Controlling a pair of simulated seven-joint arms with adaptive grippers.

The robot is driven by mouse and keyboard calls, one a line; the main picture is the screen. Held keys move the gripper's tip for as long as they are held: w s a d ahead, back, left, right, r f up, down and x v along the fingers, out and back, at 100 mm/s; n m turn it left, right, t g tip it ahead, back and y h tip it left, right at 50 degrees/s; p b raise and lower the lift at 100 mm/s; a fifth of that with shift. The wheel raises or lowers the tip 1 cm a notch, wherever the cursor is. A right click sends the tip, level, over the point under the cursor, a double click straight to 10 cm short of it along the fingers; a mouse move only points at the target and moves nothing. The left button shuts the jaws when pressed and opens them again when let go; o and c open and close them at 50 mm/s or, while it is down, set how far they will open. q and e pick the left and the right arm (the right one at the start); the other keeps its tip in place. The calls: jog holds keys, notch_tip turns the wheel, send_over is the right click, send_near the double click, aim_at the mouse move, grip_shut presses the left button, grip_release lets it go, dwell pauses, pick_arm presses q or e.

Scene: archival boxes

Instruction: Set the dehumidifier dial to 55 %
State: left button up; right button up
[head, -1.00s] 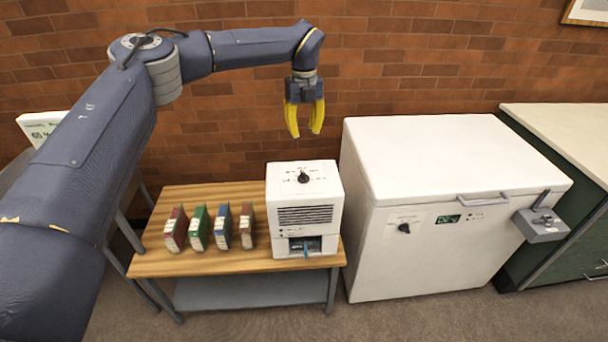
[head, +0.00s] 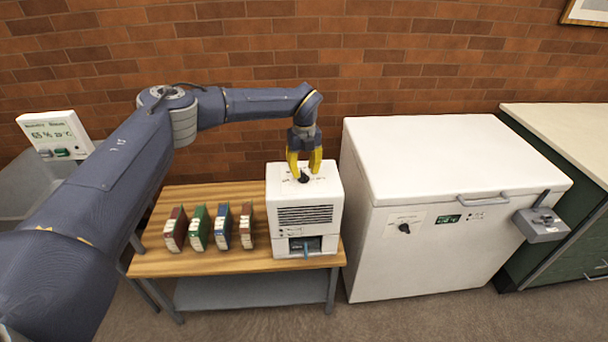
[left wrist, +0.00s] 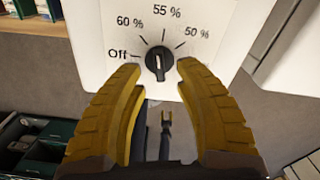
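The dehumidifier (head: 305,213) is a white box with a front grille, standing at the right end of the wooden-topped bench. Its black dial (head: 303,178) is on the top face. In the left wrist view the dial (left wrist: 159,63) has Off, 60 %, 55 % and 50 % marked around it. Its short white mark looks nearly upright; I cannot tell exactly which setting it points at. My left gripper (head: 304,170) has yellow fingers and points down at the dial. Its fingers (left wrist: 158,66) are open, one on each side of the knob, with visible gaps. My right gripper is not in view.
Several box files (head: 209,228) stand on the bench (head: 200,264) left of the dehumidifier. A white chest freezer (head: 450,160) with its own knob (head: 404,228) stands close on the right. A white display (head: 55,134) at far left reads about 65 %, 20 °C. A brick wall is behind.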

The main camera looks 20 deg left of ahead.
pick_arm(q)
jog(key=shift+f, duration=1.1)
jog(key=shift+o, duration=0.4)
grip_shut()
